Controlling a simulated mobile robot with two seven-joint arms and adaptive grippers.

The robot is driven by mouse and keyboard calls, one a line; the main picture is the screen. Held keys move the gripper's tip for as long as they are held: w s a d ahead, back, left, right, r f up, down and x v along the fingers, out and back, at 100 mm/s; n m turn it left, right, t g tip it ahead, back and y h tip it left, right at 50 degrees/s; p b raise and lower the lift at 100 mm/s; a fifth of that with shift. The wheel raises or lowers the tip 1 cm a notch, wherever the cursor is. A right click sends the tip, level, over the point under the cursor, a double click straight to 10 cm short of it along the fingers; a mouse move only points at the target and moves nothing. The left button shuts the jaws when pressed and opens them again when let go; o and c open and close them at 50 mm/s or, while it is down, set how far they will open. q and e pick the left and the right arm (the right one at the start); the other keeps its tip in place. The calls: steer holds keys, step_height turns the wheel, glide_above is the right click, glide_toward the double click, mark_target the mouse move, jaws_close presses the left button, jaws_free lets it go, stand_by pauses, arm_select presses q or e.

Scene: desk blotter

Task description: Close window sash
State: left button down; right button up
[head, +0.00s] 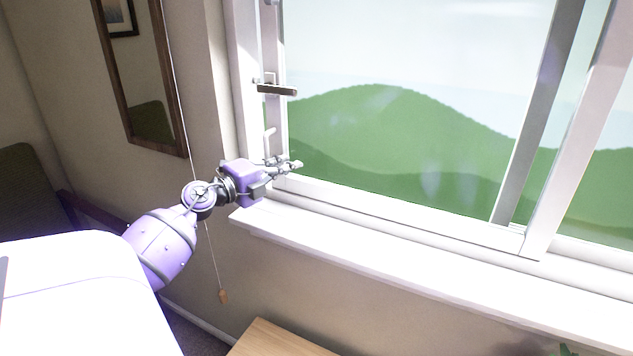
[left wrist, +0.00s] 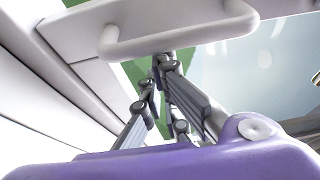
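The window sash (head: 400,209) is a white-framed pane on the left of the window, with green hills behind its glass. A white pull handle (head: 269,140) is on its left upright; a white bar-shaped handle (left wrist: 180,42) crosses the top of the left wrist view. My left gripper (head: 296,165) is at the sash's lower left corner, just below the pull handle. In the left wrist view the fingertips (left wrist: 157,72) are close beneath the bar; I cannot tell whether they touch it or how far apart they are. My right gripper is not in view.
A dark lever (head: 277,90) sticks out from the left upright above the pull handle. The white sill (head: 420,270) runs below the window. A cord with a wooden pull (head: 223,296) hangs beside my left arm. A wooden top (head: 275,340) stands below the sill.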

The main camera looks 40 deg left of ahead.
arm_select(q)
steer(key=a, duration=0.1)
steer(key=s+a+b, duration=0.1)
steer(key=a, duration=0.2)
steer(key=shift+s+a+f+b, duration=0.1)
steer(key=shift+s+a+b, duration=0.15)
steer(key=shift+a+b, duration=0.05)
steer(key=shift+s+a, duration=0.25)
steer(key=shift+a, duration=0.55)
